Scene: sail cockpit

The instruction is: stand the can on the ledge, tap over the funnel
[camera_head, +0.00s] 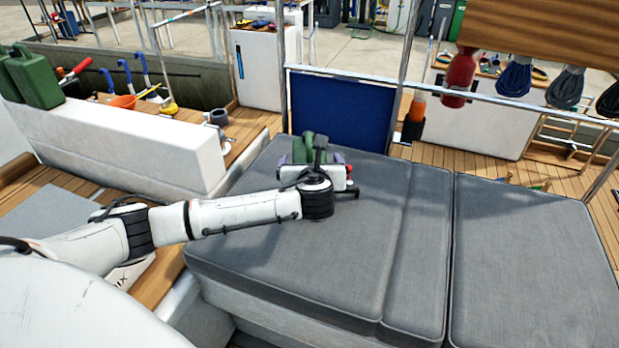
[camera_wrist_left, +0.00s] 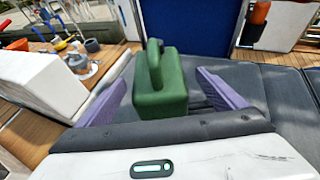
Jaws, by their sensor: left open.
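A green can (camera_head: 300,148) with a handle stands on the grey cushion, partly hidden behind my left gripper (camera_head: 312,157) in the head view. In the left wrist view the can (camera_wrist_left: 160,88) is between the two purple fingers of my left gripper (camera_wrist_left: 165,95). The fingers are open, with a visible gap on each side of the can. An orange funnel (camera_head: 123,101) sits at the left, behind a white raised ledge (camera_head: 150,130). The can's tap cannot be made out. My right gripper is not in view.
Other green cans (camera_head: 36,80) stand at the far left end of the white ledge. A blue panel (camera_head: 340,112) and metal rails stand behind the cushion (camera_head: 350,260). A red bottle (camera_head: 461,72) and rope coils hang at the right. The cushion's right part is clear.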

